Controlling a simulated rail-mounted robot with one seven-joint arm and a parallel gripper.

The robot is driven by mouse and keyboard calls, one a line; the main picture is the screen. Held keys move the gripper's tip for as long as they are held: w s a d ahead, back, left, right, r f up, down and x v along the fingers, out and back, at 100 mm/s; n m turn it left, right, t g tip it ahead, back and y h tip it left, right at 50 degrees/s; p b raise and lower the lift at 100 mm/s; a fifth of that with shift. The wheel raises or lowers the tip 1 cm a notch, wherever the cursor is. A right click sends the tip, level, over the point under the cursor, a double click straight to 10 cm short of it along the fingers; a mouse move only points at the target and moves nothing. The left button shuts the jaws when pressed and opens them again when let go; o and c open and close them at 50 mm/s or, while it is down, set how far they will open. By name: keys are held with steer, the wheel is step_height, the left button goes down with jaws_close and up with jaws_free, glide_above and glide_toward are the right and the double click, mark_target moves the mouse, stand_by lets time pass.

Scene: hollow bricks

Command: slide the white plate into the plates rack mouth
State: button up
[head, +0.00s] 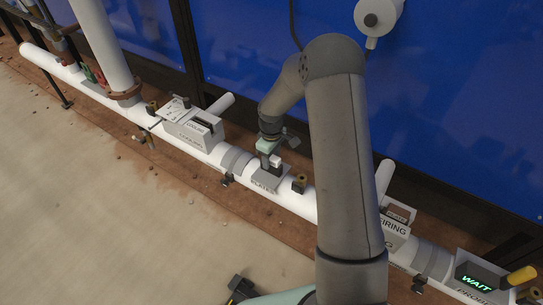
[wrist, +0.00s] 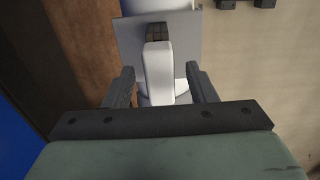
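My gripper (head: 268,160) is low over a grey stand on the white pipe, whose front label seems to read PLATES (head: 263,187). A small white piece (head: 276,161) shows beside the fingers. In the wrist view, a white, rounded upright piece with a dark end (wrist: 158,75) stands between the two fingers of my gripper (wrist: 161,80), with a gap on each side. It is over a flat grey plate-like base (wrist: 128,38). I cannot tell if this piece is the white plate or part of a holder. No rack mouth is clearly visible there.
A white slotted box (head: 198,128) with a flat tray (head: 172,108) sits farther left on the pipe (head: 298,200). At the right are a box labelled WIRING (head: 395,230) and a panel reading WAIT (head: 477,283).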

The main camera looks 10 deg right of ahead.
mark_target(272, 157)
step_height(272, 157, up, 18)
steer(key=shift+f+p, duration=0.25)
steer(key=shift+p, duration=0.2)
stand_by(0.5)
steer(key=s+r+m+p, duration=0.3)
steer(key=s+r+p, duration=0.1)
steer(key=s+r, duration=0.75)
steer(key=s+a+r+m+p, duration=0.1)
steer(key=s+m+p, duration=0.3)
steer(key=s, duration=1.6)
steer(key=shift+r+m, duration=0.55)
steer(key=shift+m, duration=0.15)
